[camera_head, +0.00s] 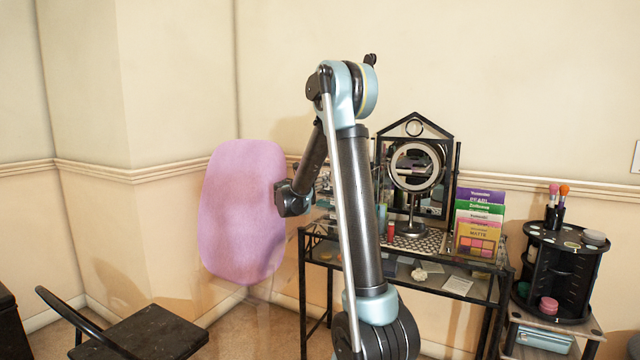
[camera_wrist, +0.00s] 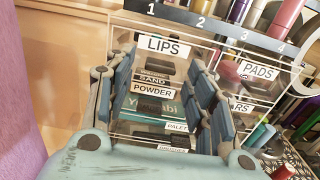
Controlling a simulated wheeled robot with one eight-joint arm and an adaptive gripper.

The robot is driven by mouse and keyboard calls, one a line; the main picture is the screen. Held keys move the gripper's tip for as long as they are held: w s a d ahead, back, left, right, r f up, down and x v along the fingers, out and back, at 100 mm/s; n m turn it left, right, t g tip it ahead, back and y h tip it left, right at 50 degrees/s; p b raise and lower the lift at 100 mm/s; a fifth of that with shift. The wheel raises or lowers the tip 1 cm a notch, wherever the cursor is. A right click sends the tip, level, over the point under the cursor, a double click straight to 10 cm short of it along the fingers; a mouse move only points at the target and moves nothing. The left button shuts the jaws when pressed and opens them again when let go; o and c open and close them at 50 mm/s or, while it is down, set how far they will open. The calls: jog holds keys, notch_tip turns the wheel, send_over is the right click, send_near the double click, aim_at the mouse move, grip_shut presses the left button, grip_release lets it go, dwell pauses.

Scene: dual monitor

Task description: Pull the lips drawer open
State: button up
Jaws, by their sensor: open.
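The lips drawer (camera_wrist: 135,33) is the top left drawer of a clear organizer in the wrist view, with a white LIPS label (camera_wrist: 167,46) on its front. The drawer looks shut. My gripper (camera_wrist: 160,62) is open in front of the organizer, its two blue-grey padded fingers spread to the left and right below the label. Nothing is held between them. I cannot tell whether a fingertip touches the drawer front. In the head view my own arm hides most of the organizer and the gripper.
Other drawers, including the PADS drawer (camera_wrist: 258,70), sit beside and below. Numbered slots with tubes stand on top. A lit mirror (camera_head: 415,167) and palettes (camera_head: 478,225) stand on the black vanity table (camera_head: 420,285). A pink panel (camera_head: 243,212) is at the left.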

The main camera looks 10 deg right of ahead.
jog(key=shift+x, duration=1.05)
